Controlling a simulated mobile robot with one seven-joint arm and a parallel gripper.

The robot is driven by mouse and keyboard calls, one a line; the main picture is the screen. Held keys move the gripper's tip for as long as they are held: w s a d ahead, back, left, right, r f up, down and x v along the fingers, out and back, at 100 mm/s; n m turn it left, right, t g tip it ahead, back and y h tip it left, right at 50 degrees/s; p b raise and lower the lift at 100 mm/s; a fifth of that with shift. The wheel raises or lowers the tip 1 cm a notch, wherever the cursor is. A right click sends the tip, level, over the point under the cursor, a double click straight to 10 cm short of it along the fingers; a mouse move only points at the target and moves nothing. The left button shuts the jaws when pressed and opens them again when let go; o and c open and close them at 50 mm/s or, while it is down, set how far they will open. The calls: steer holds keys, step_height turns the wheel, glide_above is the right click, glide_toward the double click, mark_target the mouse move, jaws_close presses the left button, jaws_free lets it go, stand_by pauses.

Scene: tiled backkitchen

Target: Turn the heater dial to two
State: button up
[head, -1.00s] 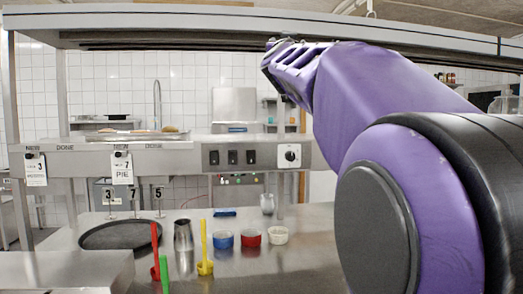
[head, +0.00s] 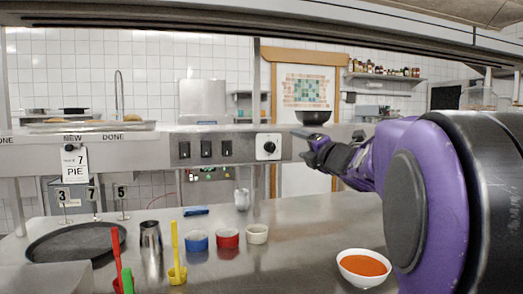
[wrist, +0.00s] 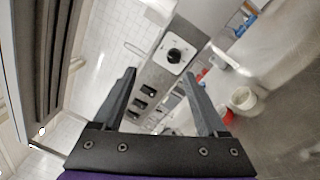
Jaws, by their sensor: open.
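The heater dial (head: 269,147) is a black knob on a white square plate at the right end of the metal switch panel. The number it points at is too small to read. It also shows in the wrist view (wrist: 175,55), ahead of and between my fingers, apart from them. My gripper (head: 302,145) is to the right of the dial in the head view, with its fingers toward the panel. In the wrist view my gripper (wrist: 160,90) is open and empty, its two dark fingers spread wide.
Black switches (head: 206,149) sit left of the dial. Below are blue (head: 198,241), red (head: 228,238) and white (head: 257,234) cups, a metal jug (head: 151,236) and a soup bowl (head: 364,267). An overhead shelf (head: 200,22) spans above. The counter's middle is mostly clear.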

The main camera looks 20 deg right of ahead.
step_height(320, 180, down, 2)
steer(key=f+n, duration=0.1)
steer(key=n, duration=0.1)
steer(key=g+p, duration=0.1)
glide_toward(273, 148)
steer(key=shift+y, duration=0.3)
steer(key=w, duration=0.9)
steer(key=shift+w+a, duration=0.15)
steer(key=shift+a, duration=0.05)
jaws_close()
